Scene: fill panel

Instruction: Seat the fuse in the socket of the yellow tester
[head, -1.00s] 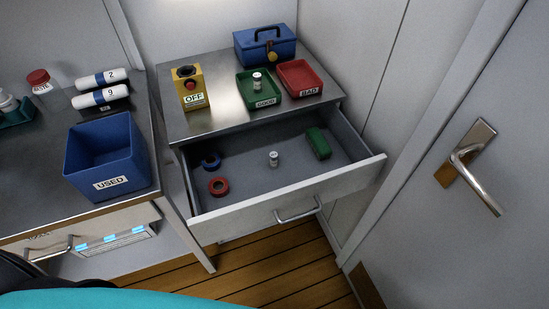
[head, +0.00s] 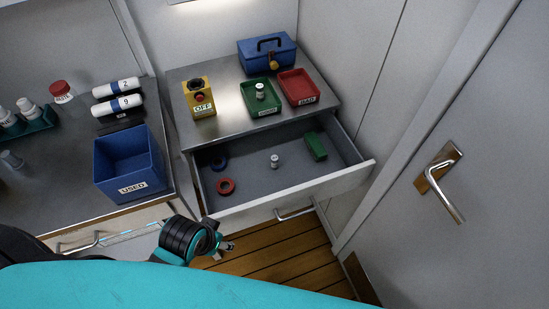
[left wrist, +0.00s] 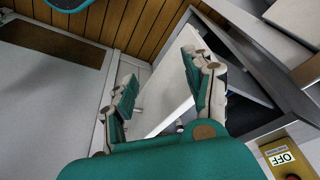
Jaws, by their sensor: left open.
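The yellow tester (head: 199,97) stands on the steel top above the open drawer, with an OFF label, a red button and a dark round opening on top. Its labelled side also shows in the left wrist view (left wrist: 290,150). One white fuse-like cylinder (head: 274,161) stands in the drawer; another (head: 260,90) stands in the green GOOD tray (head: 273,109). My left gripper (head: 229,245) is in front of the drawer, below its front edge. In the left wrist view its fingers (left wrist: 165,92) are spread and empty, with the pale drawer front beyond. My right gripper is not in view.
The open drawer (head: 330,186) juts out and holds a red ring (head: 226,186), a blue ring (head: 219,162) and a green block (head: 316,146). A red BAD tray (head: 314,92) and blue box (head: 267,55) stand behind. A blue USED bin (head: 130,165) is left.

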